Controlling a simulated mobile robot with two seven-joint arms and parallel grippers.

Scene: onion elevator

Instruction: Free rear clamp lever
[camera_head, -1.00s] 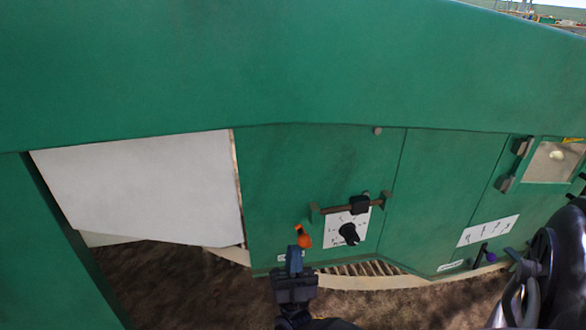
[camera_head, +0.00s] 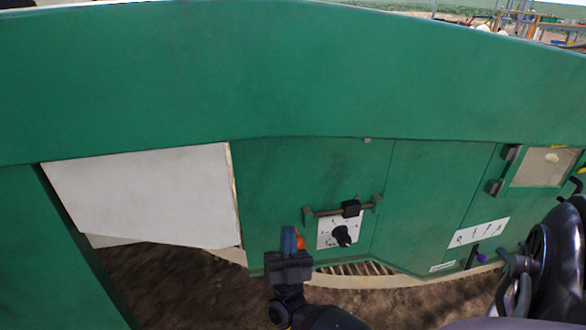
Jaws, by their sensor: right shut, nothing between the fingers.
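An orange lever (camera_head: 300,239) sits on the green machine panel, left of a white dial plate. I cannot tell for certain that it is the rear clamp lever. My right gripper (camera_head: 289,236) comes up from the bottom with its blue-grey fingers shut and empty. Its fingers are at the lever's left side and hide part of it. Whether they touch it I cannot tell. My left gripper is not in view.
A black knob (camera_head: 342,236) sits on the dial plate, below a bar with a black block (camera_head: 351,208). A white panel (camera_head: 145,195) is to the left. A purple-knobbed lever (camera_head: 481,258) and a large black rounded part (camera_head: 553,262) are at the right. Brown ground shows below.

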